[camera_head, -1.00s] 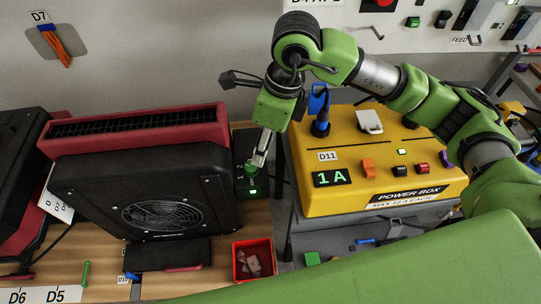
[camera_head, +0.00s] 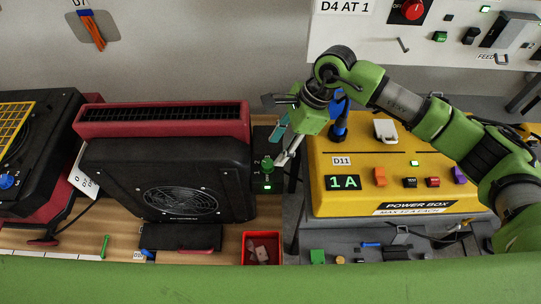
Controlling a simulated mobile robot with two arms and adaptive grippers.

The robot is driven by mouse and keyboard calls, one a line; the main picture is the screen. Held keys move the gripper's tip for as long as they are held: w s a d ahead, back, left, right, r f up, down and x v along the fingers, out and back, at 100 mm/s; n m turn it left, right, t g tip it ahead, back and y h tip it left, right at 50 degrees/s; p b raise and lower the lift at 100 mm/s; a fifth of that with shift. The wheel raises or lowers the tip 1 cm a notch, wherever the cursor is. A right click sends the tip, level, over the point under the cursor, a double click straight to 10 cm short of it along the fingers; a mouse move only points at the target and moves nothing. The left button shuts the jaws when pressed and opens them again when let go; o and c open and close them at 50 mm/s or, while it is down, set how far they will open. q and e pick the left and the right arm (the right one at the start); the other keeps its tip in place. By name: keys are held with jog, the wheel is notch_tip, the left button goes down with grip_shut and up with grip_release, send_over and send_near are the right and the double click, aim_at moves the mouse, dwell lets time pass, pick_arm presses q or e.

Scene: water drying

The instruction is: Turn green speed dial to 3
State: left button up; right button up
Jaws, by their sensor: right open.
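The green speed dial (camera_head: 267,164) sits on the dark control panel at the right side of the black and red dryer (camera_head: 165,180). A small green light glows just below it. My right gripper (camera_head: 282,158) reaches down from the upper right, with its fingers just right of the dial. The fingers are open with nothing between them. A small gap seems to show between fingertips and dial, but contact is hard to tell. Which number the dial points to is too small to read. My left gripper is not in view.
The yellow power box (camera_head: 331,203) stands close to the right, its display reading 1A. A red bin (camera_head: 262,237) with grey pieces lies below the dial. A second machine with a blue knob (camera_head: 7,181) is at the left.

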aim_at(268, 163)
jog(key=p+x, duration=0.1)
jog(key=x, duration=0.5)
jog(key=shift+a+f, duration=0.1)
jog(key=shift+f, duration=0.2)
jog(key=c, duration=1.1)
